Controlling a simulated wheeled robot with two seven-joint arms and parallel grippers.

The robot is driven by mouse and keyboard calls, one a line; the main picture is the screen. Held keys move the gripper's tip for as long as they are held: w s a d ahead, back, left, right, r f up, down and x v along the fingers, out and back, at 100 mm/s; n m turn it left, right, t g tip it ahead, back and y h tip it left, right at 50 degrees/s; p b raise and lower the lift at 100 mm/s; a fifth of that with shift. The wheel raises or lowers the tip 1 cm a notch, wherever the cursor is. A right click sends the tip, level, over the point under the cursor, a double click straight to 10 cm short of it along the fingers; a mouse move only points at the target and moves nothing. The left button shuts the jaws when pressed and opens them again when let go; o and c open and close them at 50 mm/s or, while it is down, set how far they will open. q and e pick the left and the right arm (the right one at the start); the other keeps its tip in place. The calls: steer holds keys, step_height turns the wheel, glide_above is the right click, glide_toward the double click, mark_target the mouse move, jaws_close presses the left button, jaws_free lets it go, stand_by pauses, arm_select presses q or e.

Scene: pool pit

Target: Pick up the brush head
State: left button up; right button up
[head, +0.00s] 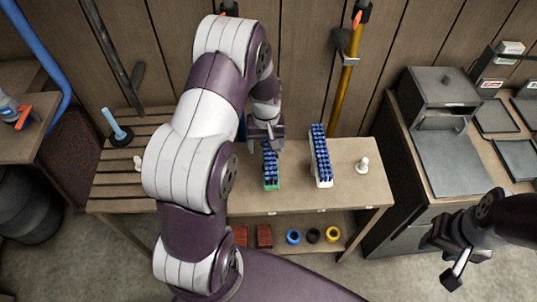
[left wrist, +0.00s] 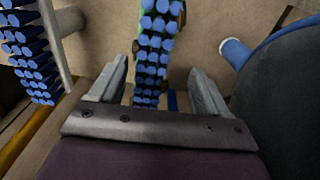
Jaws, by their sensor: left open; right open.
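A brush head (head: 270,167) with blue bristles and a green base lies on the wooden bench. A second brush head (head: 320,157) with blue bristles and a white base lies to its right. My left gripper (head: 265,132) is open over the far end of the green-based one and partly hides it. In the left wrist view, the green-based brush head (left wrist: 155,40) runs between the spread fingers of my left gripper (left wrist: 160,68), without visible grip. The white-based one (left wrist: 30,60) shows at left. My right gripper (head: 455,268) is open and empty, low at right, away from the bench.
The bench top (head: 345,200) also carries a small white peg-like item (head: 362,165) and a blue-handled tool (head: 115,127). A yellow pole (head: 345,75) leans on the wall behind. Rolls of tape (head: 313,235) and red blocks (head: 264,236) sit on the lower shelf. A grey cabinet (head: 440,100) stands at right.

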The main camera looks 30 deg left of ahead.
arm_select(q)
steer(key=shift+d+f, duration=0.15)
steer(key=shift+f, duration=0.4)
steer(key=shift+d+f, duration=0.15)
steer(key=shift+f, duration=0.35)
steer(key=f, duration=0.3)
steer(key=w+f+p, duration=0.1)
steer(key=f, duration=0.1)
steer(key=shift+a+f, duration=0.1)
steer(key=shift+f, duration=0.05)
steer(key=shift+s, duration=0.1)
steer(key=c, duration=1.2)
